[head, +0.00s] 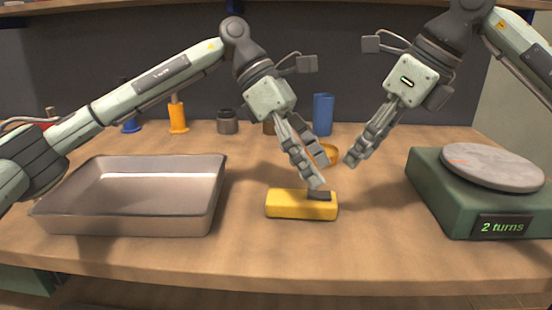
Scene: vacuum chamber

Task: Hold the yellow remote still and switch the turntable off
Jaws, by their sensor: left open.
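The yellow remote (287,206) lies on the table at centre front, with a dark switch (319,196) on the right part of its top. My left gripper (320,175) is open and points down just above the remote, one fingertip close to the switch; I cannot tell whether it touches. My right gripper (354,161) hangs to the right of and behind the remote, apart from it; its finger gap is not clear. The turntable is a green box (432,194) at the right with a grey round disc (492,166) on top. Its display (502,226) reads "2 turns".
A metal tray (128,222) stands at the left. An orange round item (332,153) lies behind the grippers. A blue cup (323,114), a dark jar (227,122) and an orange spool-like item (178,115) stand at the back. The table between remote and turntable is clear.

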